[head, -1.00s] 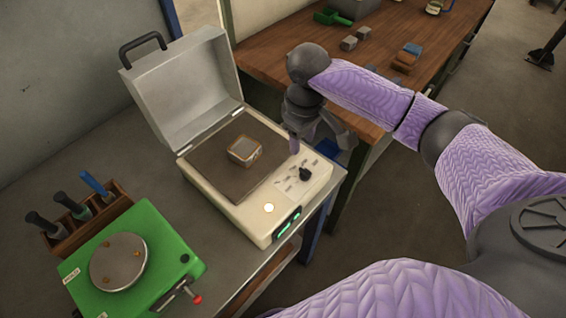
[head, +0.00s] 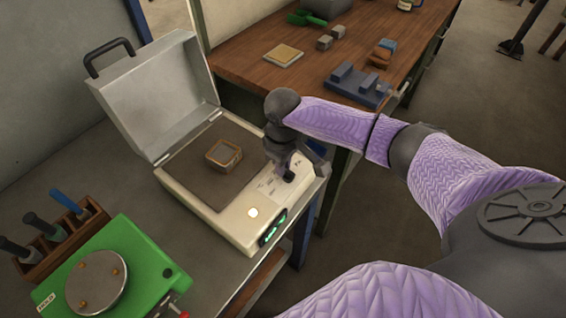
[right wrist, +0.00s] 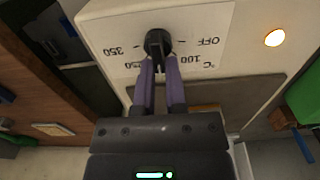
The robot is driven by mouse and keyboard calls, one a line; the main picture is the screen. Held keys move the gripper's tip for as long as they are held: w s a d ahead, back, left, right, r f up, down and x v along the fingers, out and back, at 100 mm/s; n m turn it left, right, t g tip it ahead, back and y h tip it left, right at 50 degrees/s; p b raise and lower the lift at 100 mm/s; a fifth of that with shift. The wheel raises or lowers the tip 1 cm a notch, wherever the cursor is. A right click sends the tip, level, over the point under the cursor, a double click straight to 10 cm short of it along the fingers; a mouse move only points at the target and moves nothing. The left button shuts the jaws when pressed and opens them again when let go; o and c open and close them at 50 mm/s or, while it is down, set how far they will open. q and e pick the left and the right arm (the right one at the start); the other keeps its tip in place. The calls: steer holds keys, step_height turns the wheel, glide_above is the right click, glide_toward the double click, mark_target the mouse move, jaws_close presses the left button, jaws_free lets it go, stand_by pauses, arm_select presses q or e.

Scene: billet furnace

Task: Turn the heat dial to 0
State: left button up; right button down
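The furnace (head: 237,222) is a cream box with its lid open. Its black heat dial (right wrist: 158,41) shows from close up in the right wrist view. Printed around it, upside down, are OFF, 100, 350 and a partly covered mark. My right gripper (right wrist: 160,62) has its purple fingers on either side of the dial's grip, with only a narrow gap between them. In the head view my right gripper (head: 287,172) is over the front right of the furnace and hides most of the dial. The dial's exact setting is hard to read. My left gripper is out of view.
A block (head: 223,154) sits on the furnace's brown plate. A green fixture (head: 140,262) and a tool rack (head: 58,243) stand at left. A wooden bench (head: 260,43) is behind, with a blue fixture (head: 352,88).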

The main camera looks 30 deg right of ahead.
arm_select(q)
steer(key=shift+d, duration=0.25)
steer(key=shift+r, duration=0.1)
